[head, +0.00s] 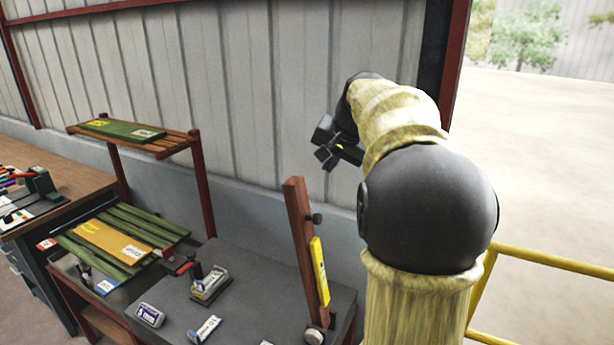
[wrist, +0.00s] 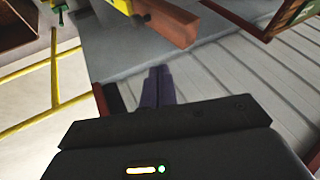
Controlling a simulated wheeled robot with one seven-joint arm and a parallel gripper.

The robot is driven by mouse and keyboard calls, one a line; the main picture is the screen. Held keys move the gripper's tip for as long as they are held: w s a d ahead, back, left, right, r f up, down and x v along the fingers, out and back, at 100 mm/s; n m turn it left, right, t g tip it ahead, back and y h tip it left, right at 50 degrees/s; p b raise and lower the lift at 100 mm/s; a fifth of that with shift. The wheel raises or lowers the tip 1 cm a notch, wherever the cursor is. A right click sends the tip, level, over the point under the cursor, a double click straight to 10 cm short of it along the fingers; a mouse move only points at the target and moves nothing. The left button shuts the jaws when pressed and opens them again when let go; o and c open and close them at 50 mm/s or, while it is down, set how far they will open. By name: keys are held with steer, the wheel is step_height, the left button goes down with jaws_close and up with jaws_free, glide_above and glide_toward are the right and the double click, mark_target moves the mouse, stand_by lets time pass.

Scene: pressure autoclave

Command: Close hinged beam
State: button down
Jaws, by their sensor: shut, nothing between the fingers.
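The hinged beam (head: 300,232) is a reddish-brown bar that stands up, slightly tilted, at the right end of the grey table. It carries a yellow label plate (head: 319,272) and a dark knob (head: 315,219). Its foot is by a round pale knob (head: 313,337). In the wrist view the beam's end (wrist: 170,22) shows at the top, just beyond my fingertips. My gripper (head: 327,158) is up and to the right of the beam's top, apart from it in the head view. Its purple fingers (wrist: 158,72) are together, with nothing seen between them.
The grey table top (head: 262,300) holds a small device (head: 210,285) and labelled blocks (head: 151,315). A wooden shelf (head: 165,147) and green slats (head: 150,222) are at left. A corrugated wall (head: 270,90) stands behind; a yellow railing (head: 560,261) is at right.

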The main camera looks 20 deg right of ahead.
mark_target(302, 186)
steer(key=w+f+p, duration=0.1)
steer(key=w+f, duration=0.1)
steer(key=w+a+f+p, duration=0.1)
steer(key=w+f, duration=0.1)
steer(key=w+a+f+p, duration=0.1)
steer(key=w+f+p, duration=0.1)
steer(key=w, duration=0.1)
steer(key=shift+a+f, duration=0.15)
steer(key=shift+f, duration=0.15)
steer(key=shift+w+a, duration=0.1)
